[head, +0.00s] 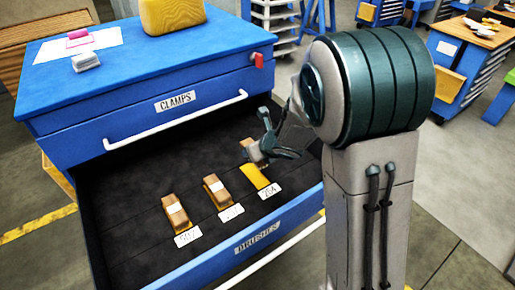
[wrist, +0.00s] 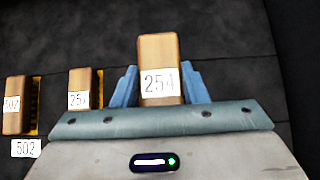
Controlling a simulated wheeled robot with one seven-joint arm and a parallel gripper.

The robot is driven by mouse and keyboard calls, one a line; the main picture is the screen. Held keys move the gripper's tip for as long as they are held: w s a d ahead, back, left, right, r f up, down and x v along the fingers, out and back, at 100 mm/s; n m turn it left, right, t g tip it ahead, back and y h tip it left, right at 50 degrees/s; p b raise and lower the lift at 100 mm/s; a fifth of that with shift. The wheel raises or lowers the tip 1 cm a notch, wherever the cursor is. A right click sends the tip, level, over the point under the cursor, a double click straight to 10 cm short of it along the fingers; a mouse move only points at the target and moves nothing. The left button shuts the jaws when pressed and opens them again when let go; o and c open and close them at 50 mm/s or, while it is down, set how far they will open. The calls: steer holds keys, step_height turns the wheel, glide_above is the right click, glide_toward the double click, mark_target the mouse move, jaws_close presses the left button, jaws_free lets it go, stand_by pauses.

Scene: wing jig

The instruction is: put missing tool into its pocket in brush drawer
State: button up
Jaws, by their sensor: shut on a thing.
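My gripper (head: 262,148) is shut on a wooden brush block (wrist: 158,50) with a white label reading 254. In the head view this brush (head: 248,148) is held over the right part of the open brush drawer (head: 258,238). An empty yellow pocket (head: 257,176) shows just in front of and below it, with a white number tag (head: 270,190) at its front. In the wrist view the blue fingers (wrist: 160,88) stand on both sides of the brush. The pocket is hidden there. I cannot tell the brush's exact height above the drawer floor.
Two more brushes lie in the drawer to the left, one in the middle (head: 215,190) and one further left (head: 175,213), each with a tag. The shut clamps drawer (head: 180,105) and its white handle (head: 180,120) are above the drawer's back. The drawer's rear left is bare.

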step_height(320, 180, down, 5)
steer(key=b, duration=0.3)
steer(key=shift+f+b, duration=0.1)
steer(key=shift+b, duration=0.3)
steer(key=shift+f+b, duration=0.8)
steer(key=shift+b, duration=0.15)
steer(key=shift+f+b, duration=0.45)
steer(key=shift+b, duration=0.7)
stand_by(0.9)
steer(key=o, duration=1.1)
steer(key=shift+s+r, duration=0.1)
